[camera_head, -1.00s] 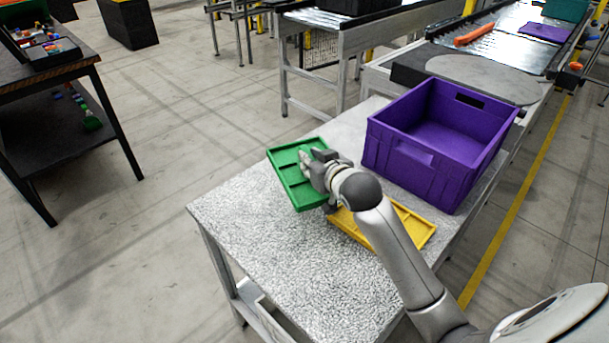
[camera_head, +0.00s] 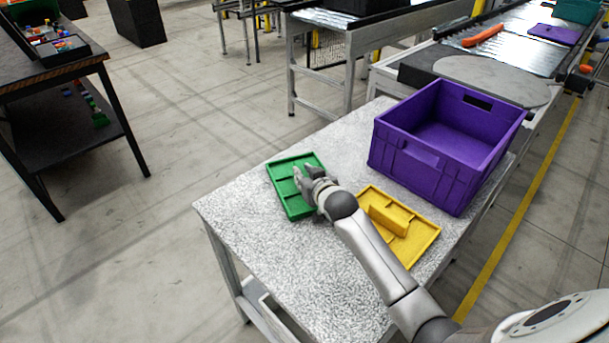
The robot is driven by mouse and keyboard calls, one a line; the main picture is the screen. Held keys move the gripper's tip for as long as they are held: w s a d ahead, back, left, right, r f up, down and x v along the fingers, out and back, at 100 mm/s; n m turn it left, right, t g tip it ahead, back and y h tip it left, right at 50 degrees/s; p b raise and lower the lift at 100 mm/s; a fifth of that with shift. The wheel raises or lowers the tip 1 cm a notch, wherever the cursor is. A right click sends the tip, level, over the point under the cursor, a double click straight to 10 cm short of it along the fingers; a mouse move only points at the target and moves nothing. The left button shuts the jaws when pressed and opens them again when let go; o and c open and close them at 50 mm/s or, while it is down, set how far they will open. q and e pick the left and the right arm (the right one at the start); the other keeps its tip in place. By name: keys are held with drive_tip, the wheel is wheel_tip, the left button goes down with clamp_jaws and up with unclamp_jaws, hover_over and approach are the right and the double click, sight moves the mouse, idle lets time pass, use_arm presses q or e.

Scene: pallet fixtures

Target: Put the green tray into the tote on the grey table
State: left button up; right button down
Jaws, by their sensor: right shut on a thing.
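The green tray (camera_head: 284,187) is near the far left part of the grey table (camera_head: 250,240). My right gripper (camera_head: 305,183) is shut on the tray's right side. The tray looks close to flat; I cannot tell whether it touches the table top. The purple tote (camera_head: 410,165) stands on the same table to the right, open at the top, and its visible floor is empty. My left gripper is not in view.
A yellow tray (camera_head: 420,236) with a yellow block in it lies between my right arm and the tote. The table's front left is clear. A conveyor with a grey round plate (camera_head: 490,78) is behind the tote. A dark workbench (camera_head: 60,75) stands at the left.

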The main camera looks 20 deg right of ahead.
drive_tip(key=c, duration=1.7)
unclamp_jaws()
drive_tip(key=shift+f, duration=0.1)
drive_tip(key=shift+c, duration=0.2)
drive_tip(key=o, duration=0.4)
